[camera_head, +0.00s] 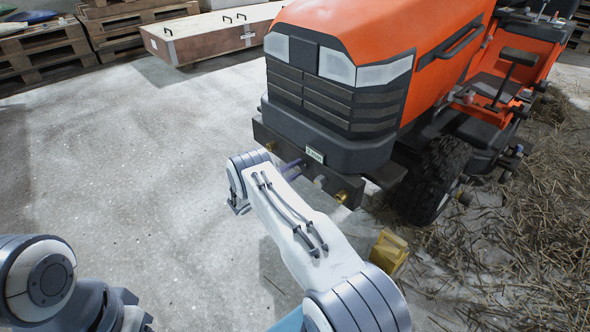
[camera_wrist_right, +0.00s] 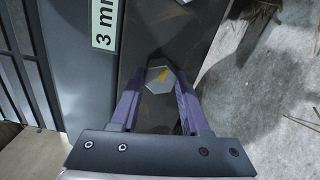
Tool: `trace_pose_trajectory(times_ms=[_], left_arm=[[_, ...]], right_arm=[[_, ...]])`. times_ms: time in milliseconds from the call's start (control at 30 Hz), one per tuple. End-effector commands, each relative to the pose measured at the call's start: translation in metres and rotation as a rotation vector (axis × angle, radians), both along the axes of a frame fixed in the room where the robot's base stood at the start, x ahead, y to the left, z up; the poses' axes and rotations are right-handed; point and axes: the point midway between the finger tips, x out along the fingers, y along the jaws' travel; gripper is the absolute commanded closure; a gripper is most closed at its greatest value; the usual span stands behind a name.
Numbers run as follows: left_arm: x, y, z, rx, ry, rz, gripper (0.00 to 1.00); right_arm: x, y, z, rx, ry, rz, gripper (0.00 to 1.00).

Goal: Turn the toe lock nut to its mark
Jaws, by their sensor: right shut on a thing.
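The lock nut (camera_wrist_right: 156,87) is a pale hex nut with a yellow mark on its face, on the dark front bar, in the right wrist view. My right gripper (camera_wrist_right: 160,74) has its two purple fingers on either side of it and is shut on it. In the head view my right gripper (camera_head: 291,165) is at the front bar (camera_head: 270,142) below the tractor's grille, and the nut there is not clear to see. My left arm shows at the lower left, but its fingers are not in view.
The orange tractor (camera_head: 375,32) fills the upper right, with a front tyre (camera_head: 437,180) and straw (camera_head: 530,230) beside it. A yellow block (camera_head: 388,250) is on the floor. A wooden crate (camera_head: 210,35) and pallets (camera_head: 40,55) stand behind. The concrete at left is clear.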

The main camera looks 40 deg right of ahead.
Motion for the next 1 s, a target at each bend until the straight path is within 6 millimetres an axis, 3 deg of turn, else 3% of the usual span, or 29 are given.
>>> trace_pose_trajectory(times_ms=[400,967,1000], left_arm=[[0.0,0.0,0.0039,0.0,0.0,0.0,0.5],[0.0,0.0,0.0042,0.0,0.0,0.0,0.5],[0.0,0.0,0.0042,0.0,0.0,0.0,0.5]], right_arm=[[-0.0005,0.0018,-0.0012,0.018,-0.201,0.001,1.0],[-0.0005,0.0021,-0.0015,0.02,-0.234,0.001,1.0],[-0.0005,0.0021,-0.0015,0.02,-0.234,0.001,0.5]])
